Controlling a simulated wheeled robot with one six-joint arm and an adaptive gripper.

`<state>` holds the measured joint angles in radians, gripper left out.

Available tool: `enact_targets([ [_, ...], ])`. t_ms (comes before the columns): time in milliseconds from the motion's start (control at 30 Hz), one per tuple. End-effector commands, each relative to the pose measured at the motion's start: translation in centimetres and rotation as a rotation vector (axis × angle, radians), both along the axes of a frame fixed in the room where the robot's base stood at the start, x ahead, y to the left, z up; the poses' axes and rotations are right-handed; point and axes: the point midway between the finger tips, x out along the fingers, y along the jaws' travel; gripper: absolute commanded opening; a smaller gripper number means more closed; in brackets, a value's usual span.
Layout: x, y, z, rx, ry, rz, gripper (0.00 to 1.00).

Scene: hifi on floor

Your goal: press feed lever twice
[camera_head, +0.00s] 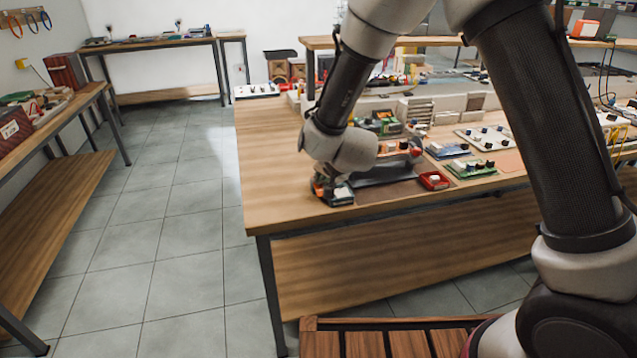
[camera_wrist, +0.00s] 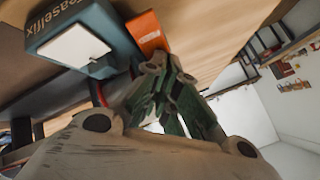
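A teal box (camera_wrist: 88,28) with a white panel and lettering partly readable as "easelfix" fills the upper left of the wrist view. An orange part (camera_wrist: 147,35), possibly the feed lever, sits at its right side. My gripper (camera_wrist: 165,66) has its fingertips together, with nothing seen between them, close to the orange part; I cannot tell whether they touch. In the head view the small dark device with a white top (camera_head: 341,194) sits near the workbench's front left corner.
The wooden workbench (camera_head: 277,180) carries a red tray (camera_head: 434,181), a green board (camera_head: 470,168) and a white panel with knobs (camera_head: 485,137) to the right. Tiled floor (camera_head: 180,225) lies open to the left, before a side bench (camera_head: 45,128).

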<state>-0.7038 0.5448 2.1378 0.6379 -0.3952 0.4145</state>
Motion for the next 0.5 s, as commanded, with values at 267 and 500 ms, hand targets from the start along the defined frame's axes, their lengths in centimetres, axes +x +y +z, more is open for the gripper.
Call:
enact_targets([
  [267,-0.5,-0.7,-0.4,-0.011,0.024,-0.007,0.0],
  [500,-0.4,-0.8,1.2,-0.008,0.018,-0.009,0.0],
])
